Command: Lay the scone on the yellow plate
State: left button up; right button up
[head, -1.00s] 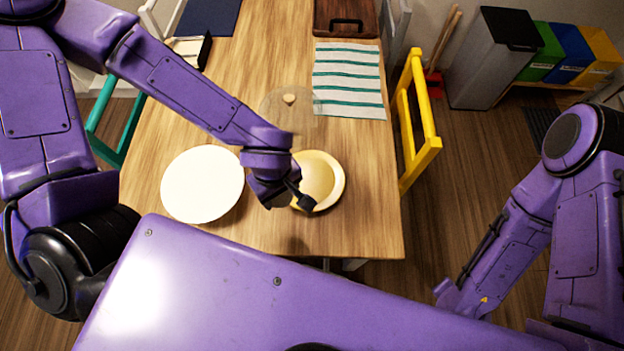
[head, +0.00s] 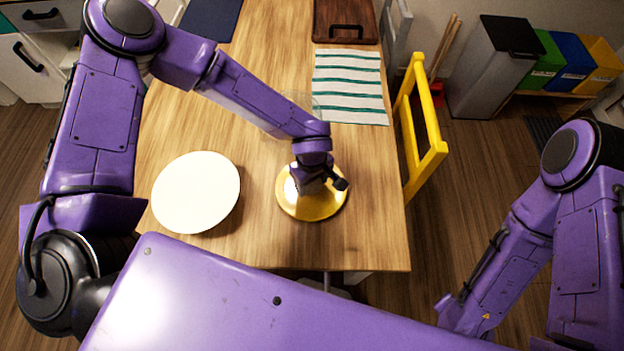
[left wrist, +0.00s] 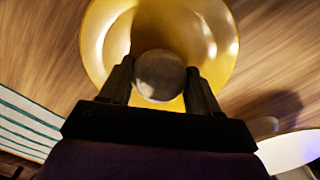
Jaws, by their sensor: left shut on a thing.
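The yellow plate (head: 312,211) lies near the front right of the wooden table. My left gripper (head: 313,187) points down over it. In the left wrist view, the left gripper (left wrist: 160,80) is shut on the scone (left wrist: 160,70), a round brownish thing between the fingertips. The yellow plate (left wrist: 106,40) fills the background behind it. I cannot tell whether the scone touches the plate. In the head view the scone is hidden under my left wrist. My right arm shows at the right, but its gripper is out of view.
A large white plate (head: 196,192) lies left of the yellow plate. A striped cloth (head: 349,88) and a brown tray (head: 345,20) lie farther back. A transparent thing (head: 300,102) is partly hidden behind my left arm. A yellow chair (head: 424,125) stands at the table's right edge.

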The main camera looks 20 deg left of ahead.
pick_arm(q)
jog(key=shift+f, duration=0.15)
jog(key=o, duration=1)
jog(key=shift+o, duration=0.2)
notch_tip(320, 180, up, 12)
